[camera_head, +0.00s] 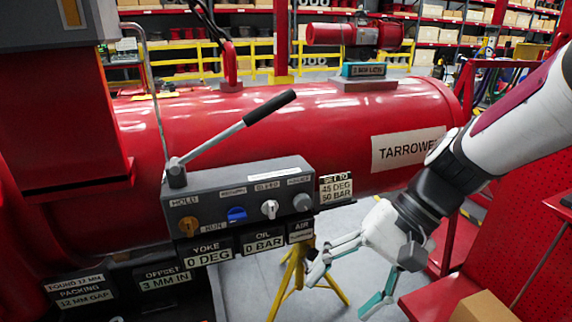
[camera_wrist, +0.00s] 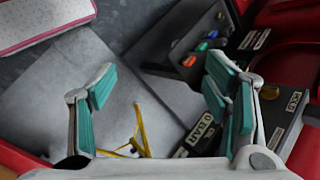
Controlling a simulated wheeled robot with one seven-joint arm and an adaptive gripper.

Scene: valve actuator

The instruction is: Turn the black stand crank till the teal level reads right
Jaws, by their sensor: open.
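The teal level (camera_head: 364,70) sits on top of the large red cylinder at the upper right; its small dark display seems to read "3 MM LO". A yellow stand (camera_head: 297,272) stands on the floor below the cylinder, partly behind the control box. It also shows between my fingers in the wrist view (camera_wrist: 138,130). I cannot make out a black crank on the stand in either view. My gripper (camera_head: 345,284) is open and empty, right of the stand and below the cylinder. Its teal finger pads are spread wide in the wrist view (camera_wrist: 160,88).
A grey control box (camera_head: 245,195) with coloured knobs and a black-gripped lever (camera_head: 270,107) stands left of my gripper. Plates below read "0 DEG" and "0 BAR"; another reads "45 DEG 50 BAR". The red cylinder (camera_head: 300,130) spans above. Red panels and a carton (camera_head: 483,307) lie right.

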